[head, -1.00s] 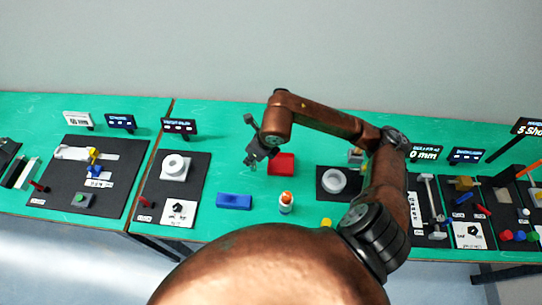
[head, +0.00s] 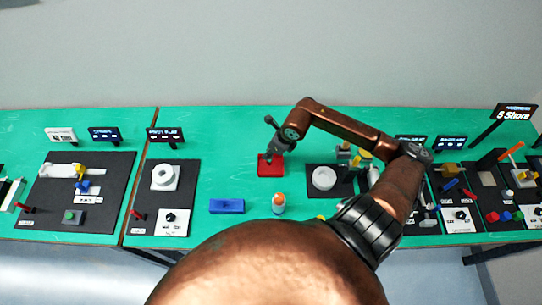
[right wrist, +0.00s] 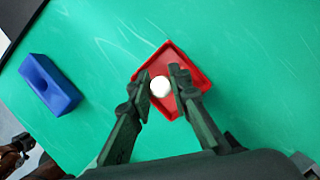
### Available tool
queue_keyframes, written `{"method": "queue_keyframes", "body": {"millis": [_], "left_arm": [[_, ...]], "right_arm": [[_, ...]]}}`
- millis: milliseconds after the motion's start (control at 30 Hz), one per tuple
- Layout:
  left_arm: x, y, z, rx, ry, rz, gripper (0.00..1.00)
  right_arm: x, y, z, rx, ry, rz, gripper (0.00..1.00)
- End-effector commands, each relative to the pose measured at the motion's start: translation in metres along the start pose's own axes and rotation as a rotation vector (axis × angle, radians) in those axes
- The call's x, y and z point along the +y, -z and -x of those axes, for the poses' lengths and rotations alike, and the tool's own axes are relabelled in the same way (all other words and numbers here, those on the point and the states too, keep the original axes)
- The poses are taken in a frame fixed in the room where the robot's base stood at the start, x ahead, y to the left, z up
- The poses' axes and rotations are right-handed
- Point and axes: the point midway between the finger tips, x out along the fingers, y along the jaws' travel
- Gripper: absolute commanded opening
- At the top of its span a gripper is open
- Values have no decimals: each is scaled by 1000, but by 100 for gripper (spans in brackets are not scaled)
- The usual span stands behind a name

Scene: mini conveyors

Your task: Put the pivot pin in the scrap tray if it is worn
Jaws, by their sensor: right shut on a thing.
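My right gripper (head: 271,153) is over the red tray (head: 270,172) on the green table. In the right wrist view its fingers (right wrist: 160,88) are shut on a small white round-ended thing, taken to be the pivot pin (right wrist: 160,86), seen end-on. The rest of the pin is hidden, and I cannot tell whether it is worn. The red tray's walls (right wrist: 193,75) show around and below the fingertips; the tray looks otherwise empty. My left gripper is not in view.
A blue block with a hollow (head: 227,206) lies left of the tray, and an orange-capped white bottle (head: 279,204) stands in front. A dark mat with a white round part (head: 323,178) is to the right.

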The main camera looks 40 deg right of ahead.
Motion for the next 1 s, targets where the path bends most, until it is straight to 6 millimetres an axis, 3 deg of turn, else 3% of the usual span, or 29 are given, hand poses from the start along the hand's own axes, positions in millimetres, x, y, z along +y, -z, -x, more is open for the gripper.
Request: {"method": "queue_keyframes", "body": {"millis": [167, 400, 733, 767, 1000], "left_arm": [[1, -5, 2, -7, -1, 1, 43], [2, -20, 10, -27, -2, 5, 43], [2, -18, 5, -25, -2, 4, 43], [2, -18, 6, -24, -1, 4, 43], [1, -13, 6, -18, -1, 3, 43]], "right_arm": [[-7, 8, -8, 2, -1, -2, 0], [-7, 18, -36, -1, -2, 0, 0], [-8, 20, -40, 0, 0, 1, 0], [-8, 20, -40, 1, 0, 1, 19], [-8, 20, -39, 1, -1, 1, 35]]}}
